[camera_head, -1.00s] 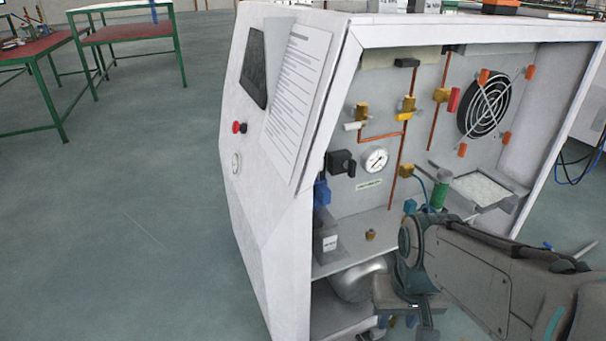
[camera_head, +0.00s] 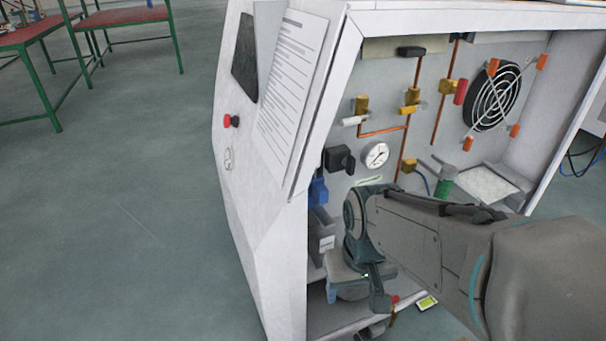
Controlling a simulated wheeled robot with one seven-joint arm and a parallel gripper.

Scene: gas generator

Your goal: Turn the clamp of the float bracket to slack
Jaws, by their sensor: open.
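The gas generator cabinet (camera_head: 265,215) stands open on its right side. My gripper (camera_head: 355,296) is at the lower part of this opening, pointing down, with its fingers apart. A rounded silver vessel (camera_head: 352,291) shows in part between and behind the fingers. I cannot make out the float bracket or its clamp; my gripper and arm cover much of the lower compartment. A small red-topped part (camera_head: 395,299) shows just right of the right finger, and I cannot tell what it belongs to.
A pressure gauge (camera_head: 375,155), a black knob (camera_head: 339,159), brass valves and copper pipes line the back panel above my arm. A fan grille (camera_head: 492,97) is at the upper right. A yellow-green item (camera_head: 427,302) lies low, right of my gripper. Open floor lies left of the cabinet.

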